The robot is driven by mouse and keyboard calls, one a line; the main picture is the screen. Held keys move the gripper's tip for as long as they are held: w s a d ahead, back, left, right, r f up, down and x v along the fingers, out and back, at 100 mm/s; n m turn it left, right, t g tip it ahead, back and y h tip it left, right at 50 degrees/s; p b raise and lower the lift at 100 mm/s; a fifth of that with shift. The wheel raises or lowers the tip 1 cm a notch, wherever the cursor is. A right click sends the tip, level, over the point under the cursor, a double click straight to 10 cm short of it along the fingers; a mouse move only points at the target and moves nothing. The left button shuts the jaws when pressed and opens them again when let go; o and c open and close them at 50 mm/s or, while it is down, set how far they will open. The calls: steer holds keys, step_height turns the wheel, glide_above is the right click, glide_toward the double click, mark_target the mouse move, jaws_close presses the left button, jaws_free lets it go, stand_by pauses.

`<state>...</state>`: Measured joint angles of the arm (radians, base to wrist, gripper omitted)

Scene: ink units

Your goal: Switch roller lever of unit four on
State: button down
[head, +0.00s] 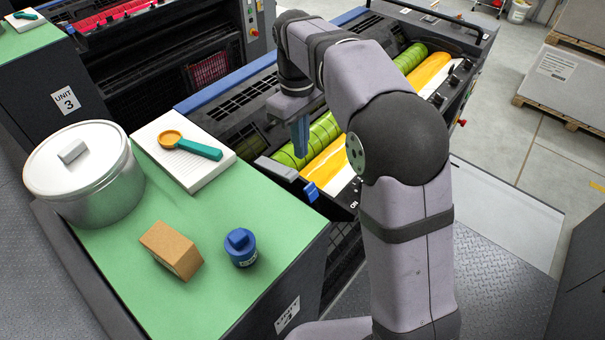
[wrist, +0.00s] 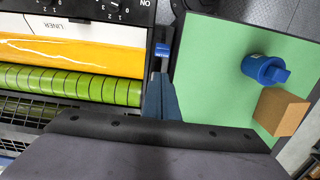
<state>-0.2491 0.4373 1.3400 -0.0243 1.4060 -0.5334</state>
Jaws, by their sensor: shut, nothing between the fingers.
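The unit's control panel has a lever with a blue tip (head: 311,191) at its near end, beside the green-topped cabinet. The blue tip also shows in the wrist view (wrist: 163,50), just beyond my fingertips. A panel label by it reads "ON"; I cannot tell which position the lever is in. My gripper (head: 302,153) points down, shut and empty, behind and slightly left of the blue tip in the head view. Its fingers (wrist: 158,80) lie between the rollers and the cabinet in the wrist view. I cannot tell whether they touch the lever. My arm hides part of the unit.
A green roller (head: 310,140) and a yellow roller (head: 325,160) lie beside my gripper. The green cabinet top (head: 200,285) holds a silver pot (head: 95,190), a pad with a teal-handled scoop (head: 205,150), a cardboard box (head: 170,250) and a blue jar (head: 240,247).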

steer(key=shift+f, duration=0.1)
step_height(320, 180, down, 10)
steer(key=p, duration=0.2)
steer(key=shift+s+d, duration=0.15)
steer(key=shift+d, duration=0.05)
steer(key=shift+s+d, duration=0.1)
steer(key=shift+s, duration=0.05)
stand_by(0.6)
